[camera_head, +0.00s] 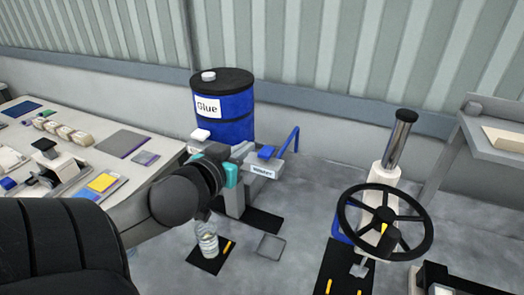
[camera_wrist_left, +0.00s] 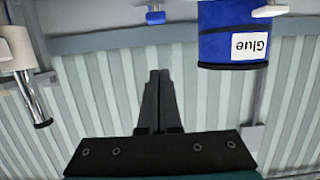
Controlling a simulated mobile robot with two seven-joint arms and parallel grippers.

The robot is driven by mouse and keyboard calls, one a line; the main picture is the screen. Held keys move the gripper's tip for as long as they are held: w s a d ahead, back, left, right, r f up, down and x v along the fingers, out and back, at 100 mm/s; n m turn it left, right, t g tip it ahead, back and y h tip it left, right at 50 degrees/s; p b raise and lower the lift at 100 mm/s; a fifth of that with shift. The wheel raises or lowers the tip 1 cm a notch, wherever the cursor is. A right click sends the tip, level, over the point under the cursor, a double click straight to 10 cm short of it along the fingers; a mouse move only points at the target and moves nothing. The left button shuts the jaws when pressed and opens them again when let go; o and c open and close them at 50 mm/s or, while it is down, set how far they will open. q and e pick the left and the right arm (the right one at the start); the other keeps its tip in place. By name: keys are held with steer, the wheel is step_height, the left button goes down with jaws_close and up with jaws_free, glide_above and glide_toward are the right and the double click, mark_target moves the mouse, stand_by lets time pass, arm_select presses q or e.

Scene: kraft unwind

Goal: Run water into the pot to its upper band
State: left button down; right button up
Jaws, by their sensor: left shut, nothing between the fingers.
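My left gripper (camera_head: 238,154) is at the grey stand labelled Water (camera_head: 262,171), close to its blue handle (camera_head: 267,152). I cannot tell whether they touch. Its fingers are together and empty in the left wrist view (camera_wrist_left: 159,76). A clear, ridged vessel (camera_head: 207,242), which looks like the pot, stands on a black mat below my left wrist. Its bands and any water in it are too small to make out. My arm hides part of the stand, and no spout or flow shows clearly. My right gripper is not in view.
A blue Glue drum (camera_head: 226,116) stands behind the gripper; it also shows in the left wrist view (camera_wrist_left: 220,45). A cluttered table (camera_head: 150,160) is at the left. A column with a black handwheel (camera_head: 385,215) is at the right. Floor shows between stand and column.

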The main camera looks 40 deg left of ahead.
arm_select(q)
steer(key=shift+w+b, duration=1.05)
steer(key=shift+b, duration=0.65)
glide_above(262, 156)
step_height(262, 156, down, 2)
steer(key=shift+f, duration=0.1)
steer(key=shift+s+f, duration=0.1)
steer(key=shift+f, duration=2)
steer(key=shift+f, duration=0.95)
steer(key=shift+s+f, duration=0.1)
stand_by(2.6)
